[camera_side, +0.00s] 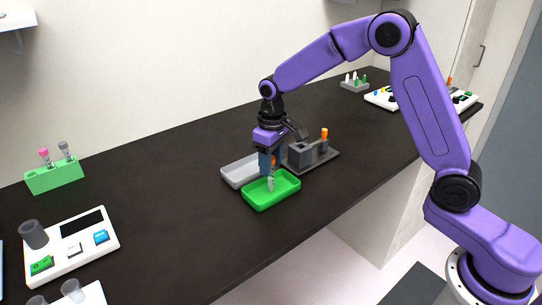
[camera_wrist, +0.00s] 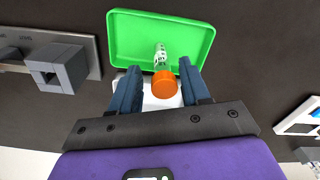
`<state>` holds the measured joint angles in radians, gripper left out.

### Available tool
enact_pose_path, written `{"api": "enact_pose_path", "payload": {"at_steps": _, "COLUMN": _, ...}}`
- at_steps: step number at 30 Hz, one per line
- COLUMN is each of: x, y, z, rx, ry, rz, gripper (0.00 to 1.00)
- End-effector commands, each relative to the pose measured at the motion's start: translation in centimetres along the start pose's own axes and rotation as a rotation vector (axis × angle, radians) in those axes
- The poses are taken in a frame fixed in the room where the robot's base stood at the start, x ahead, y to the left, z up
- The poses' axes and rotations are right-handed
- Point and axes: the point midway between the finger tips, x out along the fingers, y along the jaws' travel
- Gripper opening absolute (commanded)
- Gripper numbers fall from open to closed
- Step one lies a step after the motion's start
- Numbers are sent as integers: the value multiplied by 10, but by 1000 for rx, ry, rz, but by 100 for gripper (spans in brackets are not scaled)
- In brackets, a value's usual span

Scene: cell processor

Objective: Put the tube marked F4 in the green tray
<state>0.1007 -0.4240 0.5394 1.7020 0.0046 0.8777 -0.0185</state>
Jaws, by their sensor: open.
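A clear tube with an orange cap (camera_wrist: 165,84) is between the fingers of my gripper (camera_wrist: 160,66), with a gap on both sides. Its label has dark print too small to read. In the side view the tube (camera_side: 271,182) stands roughly upright over the inside of the green tray (camera_side: 286,197), its lower end within the rim; I cannot tell whether it touches the floor. The green tray (camera_wrist: 120,40) also shows in the wrist view, otherwise empty. My gripper (camera_side: 268,168) is open, pointing down at the tray's back edge.
A pale grey tray (camera_side: 238,172) lies just behind the green one. A dark grey fixture (camera_side: 303,155) beside them holds another orange-capped tube (camera_side: 324,134). A green rack (camera_side: 55,177) with two tubes and a white button panel (camera_side: 75,255) are at left. The counter between is clear.

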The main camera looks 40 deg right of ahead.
Motion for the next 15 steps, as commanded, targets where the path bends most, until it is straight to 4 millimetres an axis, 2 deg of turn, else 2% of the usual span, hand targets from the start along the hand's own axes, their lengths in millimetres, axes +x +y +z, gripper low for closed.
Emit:
{"api": "enact_pose_path", "payload": {"at_steps": 5, "x": -14, "y": 0, "z": -1, "rx": 0, "ry": 4, "rz": 0, "gripper": 46}}
{"api": "enact_pose_path", "payload": {"at_steps": 15, "x": -81, "y": 0, "z": -1, "rx": 1, "ry": 6, "rz": 0, "gripper": 46}}
